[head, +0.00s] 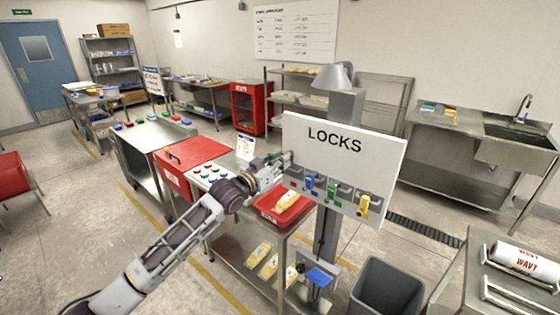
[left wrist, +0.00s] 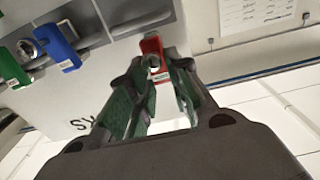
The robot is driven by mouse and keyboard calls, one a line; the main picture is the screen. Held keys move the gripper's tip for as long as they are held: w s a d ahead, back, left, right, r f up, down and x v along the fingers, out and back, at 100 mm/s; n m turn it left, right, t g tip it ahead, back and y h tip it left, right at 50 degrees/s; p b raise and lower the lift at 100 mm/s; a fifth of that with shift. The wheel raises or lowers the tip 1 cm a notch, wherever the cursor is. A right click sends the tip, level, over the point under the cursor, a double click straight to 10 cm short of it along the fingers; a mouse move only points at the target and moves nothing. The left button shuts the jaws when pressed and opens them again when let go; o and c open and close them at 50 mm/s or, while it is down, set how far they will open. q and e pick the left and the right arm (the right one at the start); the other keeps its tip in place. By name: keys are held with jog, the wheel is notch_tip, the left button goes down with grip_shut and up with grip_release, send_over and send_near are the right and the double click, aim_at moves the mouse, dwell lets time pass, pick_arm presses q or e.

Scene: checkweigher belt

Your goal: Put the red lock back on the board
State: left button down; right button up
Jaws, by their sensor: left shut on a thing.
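The white LOCKS board (head: 345,150) stands upright on a post, with a grey rail along its lower part. A blue lock (head: 309,184), a green lock (head: 333,194) and a yellow lock (head: 363,207) hang there. My left gripper (head: 280,161) is at the board's left edge, level with the rail. In the left wrist view it is shut on the red lock (left wrist: 153,47), close to the rail's end and beside the blue lock (left wrist: 60,47). I cannot tell whether the red lock touches the rail. In the head view the red lock is not clearly visible. My right gripper is not in view.
A red tray (head: 270,215) with a yellow-and-white pack sits on the steel table below the board. A panel of coloured buttons (head: 207,174) lies left of my gripper. A grey bin (head: 388,289) stands on the floor right of the post.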

pick_arm(q)
jog(key=shift+f+b, duration=0.8)
jog(key=shift+f, duration=1.15)
jog(key=c, duration=1.2)
grip_release()
jog(key=shift+c, duration=0.2)
jog(key=v, duration=1.2)
